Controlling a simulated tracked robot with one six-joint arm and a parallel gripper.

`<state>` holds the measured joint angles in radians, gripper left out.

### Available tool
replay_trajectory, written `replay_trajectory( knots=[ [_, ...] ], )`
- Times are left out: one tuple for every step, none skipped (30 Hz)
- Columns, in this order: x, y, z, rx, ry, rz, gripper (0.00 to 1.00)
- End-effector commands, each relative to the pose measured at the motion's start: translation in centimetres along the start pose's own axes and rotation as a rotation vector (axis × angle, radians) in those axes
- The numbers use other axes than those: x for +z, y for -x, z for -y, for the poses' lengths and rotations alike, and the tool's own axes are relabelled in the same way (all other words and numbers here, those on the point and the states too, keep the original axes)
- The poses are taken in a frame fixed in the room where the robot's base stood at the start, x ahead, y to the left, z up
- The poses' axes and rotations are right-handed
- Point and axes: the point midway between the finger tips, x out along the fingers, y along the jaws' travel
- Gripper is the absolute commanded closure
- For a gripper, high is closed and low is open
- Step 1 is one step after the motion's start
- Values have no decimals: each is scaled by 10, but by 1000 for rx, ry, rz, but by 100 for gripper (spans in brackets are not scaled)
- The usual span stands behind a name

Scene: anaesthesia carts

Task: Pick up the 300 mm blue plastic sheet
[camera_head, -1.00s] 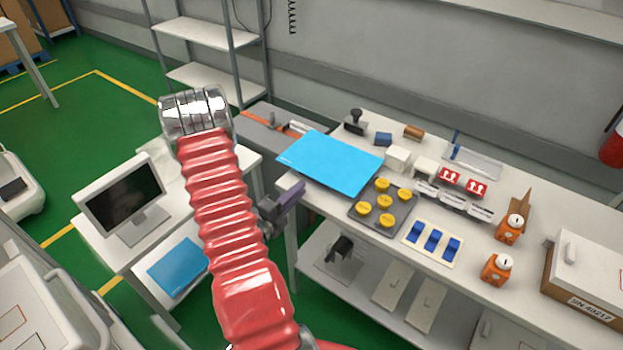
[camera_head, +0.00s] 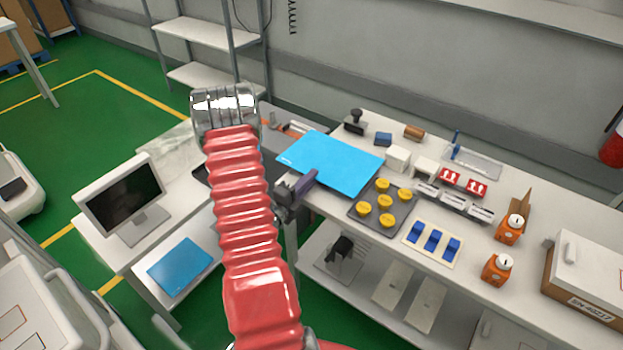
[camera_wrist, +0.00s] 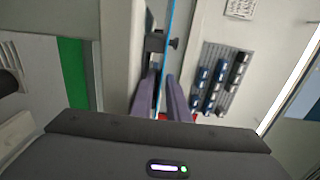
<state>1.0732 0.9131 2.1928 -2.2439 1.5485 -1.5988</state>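In the wrist view the sheet (camera_wrist: 166,55) shows edge-on as a thin blue line running down between the two purple fingers. My gripper (camera_head: 312,177) is at the sheet's near left edge. In the wrist view the fingers of my gripper (camera_wrist: 161,78) stand apart, one on each side of the blue line, with a narrow gap. I cannot tell whether either finger touches the sheet.
A darker blue sheet (camera_head: 180,266) lies on the lower shelf of the left desk, below a monitor (camera_head: 122,197). A dark tray (camera_head: 385,222) with yellow knobs sits just right of the blue sheet. Beyond the sheet are a white block (camera_head: 397,158) and a black-handled stamp (camera_head: 355,122).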

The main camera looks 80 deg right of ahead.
Motion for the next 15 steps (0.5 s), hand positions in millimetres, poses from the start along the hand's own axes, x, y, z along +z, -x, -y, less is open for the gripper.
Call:
replay_trajectory(
  knots=[
    [0,0,0,0,0,0,87],
    [0,0,0,0,0,0,88],
    [0,0,0,0,0,0,90],
    [0,0,0,0,0,0,91],
    [0,0,0,0,0,0,92],
    [0,0,0,0,0,0,93],
    [0,0,0,0,0,0,94],
    [0,0,0,0,0,0,95],
    [0,0,0,0,0,0,97],
    [0,0,0,0,0,0,98],
    [0,0,0,0,0,0,99],
    [0,0,0,0,0,0,100],
    [0,0,0,0,0,0,100],
    [0,0,0,1,0,0,100],
    [0,0,0,1,0,0,100]
  ],
)
